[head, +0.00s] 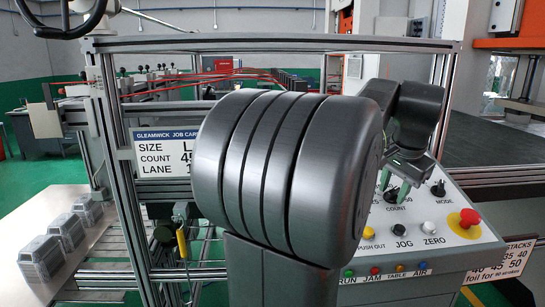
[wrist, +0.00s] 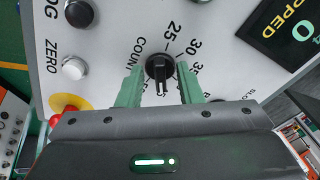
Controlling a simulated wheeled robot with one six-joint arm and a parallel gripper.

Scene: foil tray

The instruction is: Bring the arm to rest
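My gripper (head: 394,188) is over the control panel (head: 425,262) at the right of the head view, its green fingers pointing down at the panel. In the wrist view my gripper (wrist: 160,85) is open, with one finger on each side of the black COUNT knob (wrist: 160,68). Gaps show between the knob and both fingers, so it is not gripped. Numbers such as 25, 30 and 35 are printed around the knob. I cannot tell the knob's exact setting. My dark arm fills the middle of the head view and hides part of the panel.
The panel has a red stop button (head: 469,218), a white ZERO button (head: 429,227) and a black JOG button (head: 399,229). A job card (head: 165,152) hangs on the metal frame (head: 118,180). Foil tray stacks (head: 67,230) stand on the left table.

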